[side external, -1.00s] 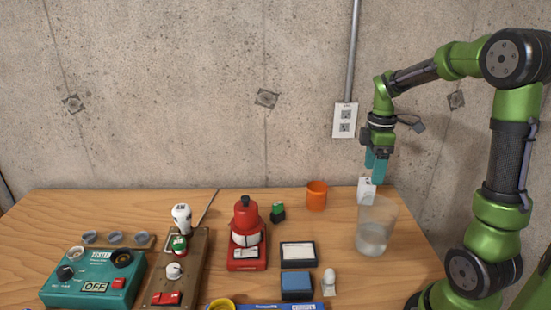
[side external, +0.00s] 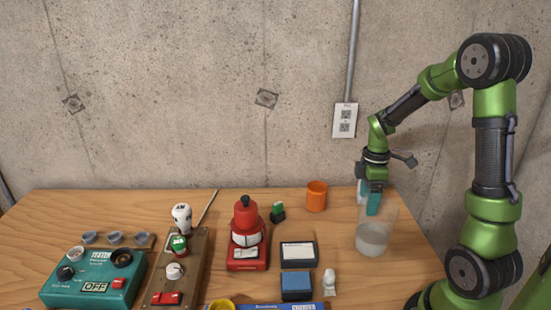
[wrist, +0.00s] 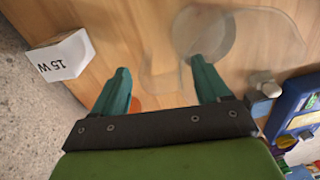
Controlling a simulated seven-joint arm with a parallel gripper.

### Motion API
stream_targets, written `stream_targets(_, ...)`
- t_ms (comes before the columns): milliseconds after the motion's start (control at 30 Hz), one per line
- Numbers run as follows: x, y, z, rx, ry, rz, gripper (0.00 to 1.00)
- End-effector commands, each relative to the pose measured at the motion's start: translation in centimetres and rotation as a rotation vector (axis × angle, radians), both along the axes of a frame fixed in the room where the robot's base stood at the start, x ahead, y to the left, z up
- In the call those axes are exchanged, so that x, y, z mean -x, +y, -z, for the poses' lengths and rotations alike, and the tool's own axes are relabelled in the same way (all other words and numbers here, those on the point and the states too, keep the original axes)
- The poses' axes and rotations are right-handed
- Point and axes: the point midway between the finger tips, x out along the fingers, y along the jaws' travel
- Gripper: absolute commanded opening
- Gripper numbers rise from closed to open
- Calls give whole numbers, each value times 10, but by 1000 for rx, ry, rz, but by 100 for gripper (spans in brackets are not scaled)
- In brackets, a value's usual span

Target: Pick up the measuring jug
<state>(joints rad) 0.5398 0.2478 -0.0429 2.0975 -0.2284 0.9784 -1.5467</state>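The measuring jug (side external: 372,238) is clear, with a frosted-looking base, and stands upright at the right of the wooden table. In the wrist view, the jug (wrist: 203,35) shows its round base and a faint clear outline reaching between my fingers, which may be its handle. My gripper (side external: 372,205) points down at the jug's upper part, with teal fingers. In the wrist view, my gripper (wrist: 160,75) is open, its fingers apart and one over the jug's clear outline. I cannot tell whether a finger touches the jug.
A white box marked 15 W (wrist: 62,57) stands close by, mostly hidden in the side view. An orange cup (side external: 316,196) is left of the jug. A dark-framed pad (side external: 298,254), a blue block (side external: 297,286) and a small white item (side external: 329,282) lie in front. The wall is behind.

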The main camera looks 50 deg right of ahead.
Motion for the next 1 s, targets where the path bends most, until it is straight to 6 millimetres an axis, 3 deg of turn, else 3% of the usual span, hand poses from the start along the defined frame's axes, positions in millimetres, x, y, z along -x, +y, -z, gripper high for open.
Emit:
stream_targets(67,0,0,0,1,-1,0,63)
stream_targets(467,0,0,-1,1,-1,0,2)
stream_targets(1000,-1,-1,-9,2,-3,0,0)
